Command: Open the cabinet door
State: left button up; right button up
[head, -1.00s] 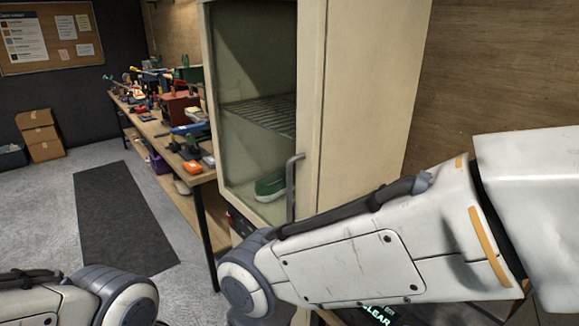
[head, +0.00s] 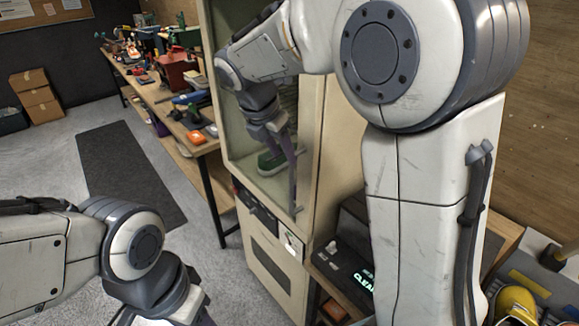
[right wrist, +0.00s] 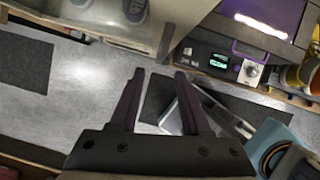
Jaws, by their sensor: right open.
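The tall cream cabinet (head: 313,120) stands in the middle of the head view. Its glass-panelled door appears shut, and a green sneaker (head: 270,162) sits inside behind the glass. The door's grey upright handle (head: 297,209) is mostly hidden by or merges with my right gripper (head: 285,160), which points down in front of the door. In the right wrist view my right gripper (right wrist: 158,74) is open, with nothing between its fingers. I cannot tell whether it touches the handle. My left gripper (head: 185,312) is cut off at the bottom edge, and its fingers do not show clearly.
A workbench (head: 160,97) with many tools runs along the left of the cabinet. A dark mat (head: 130,170) lies on open grey floor. A dark box with lit lettering (head: 350,262) stands to the cabinet's right. Cardboard boxes (head: 36,100) are at the far left.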

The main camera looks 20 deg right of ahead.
aim_at(290, 171)
jog(key=p+x, duration=0.1)
jog(key=x, duration=0.8)
jog(key=shift+f, duration=0.35)
grip_shut()
jog(key=shift+r, duration=0.1)
dwell(0.8)
